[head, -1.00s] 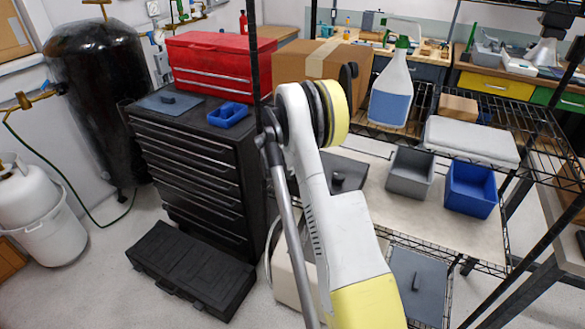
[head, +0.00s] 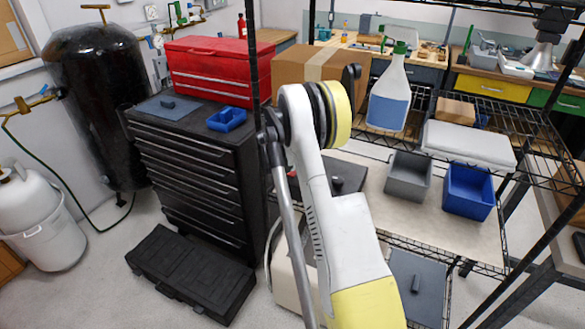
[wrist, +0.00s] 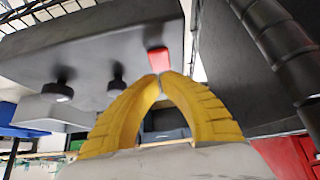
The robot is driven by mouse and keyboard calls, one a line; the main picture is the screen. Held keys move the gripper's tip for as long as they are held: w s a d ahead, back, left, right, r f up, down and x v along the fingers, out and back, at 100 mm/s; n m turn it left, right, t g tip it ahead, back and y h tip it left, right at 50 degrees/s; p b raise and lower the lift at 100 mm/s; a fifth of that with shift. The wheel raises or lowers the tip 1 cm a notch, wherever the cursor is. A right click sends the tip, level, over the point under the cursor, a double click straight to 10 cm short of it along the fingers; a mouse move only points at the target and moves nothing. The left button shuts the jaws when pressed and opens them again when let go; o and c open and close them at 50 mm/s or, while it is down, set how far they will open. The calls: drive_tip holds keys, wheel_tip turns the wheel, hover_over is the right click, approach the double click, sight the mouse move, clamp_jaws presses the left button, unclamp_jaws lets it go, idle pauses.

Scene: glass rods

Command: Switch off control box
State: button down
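In the wrist view a grey control box (wrist: 90,50) fills the upper left, with two dark knobs (wrist: 62,88) and a small red switch (wrist: 157,60) on the face toward me. My gripper (wrist: 161,76) has two yellow fingers that meet at their tips, with nothing seen between them. The tips lie just below the red switch in the picture; I cannot tell whether they touch it. In the head view my arm stands in front of the shelf.
A wire shelf holds a spray bottle (head: 389,95), a cardboard box (head: 310,66), a grey bin (head: 408,178) and a blue bin (head: 469,191). A black shelf post (head: 252,60) stands beside my arm. A drawer cabinet (head: 190,165) with a red toolbox (head: 213,68) is at left.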

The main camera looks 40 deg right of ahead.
wheel_tip(320, 180, up, 3)
drive_tip(key=shift+a+f+p, duration=0.15)
drive_tip(key=shift+p, duration=0.35)
drive_tip(key=s+a+r+p, duration=0.2)
drive_tip(key=s+a+r, duration=0.1)
drive_tip(key=a+r, duration=0.2)
drive_tip(key=a, duration=0.2)
drive_tip(key=shift+a+r+p, duration=0.15)
drive_tip(key=shift+a+p, duration=0.15)
drive_tip(key=shift+s, duration=0.1)
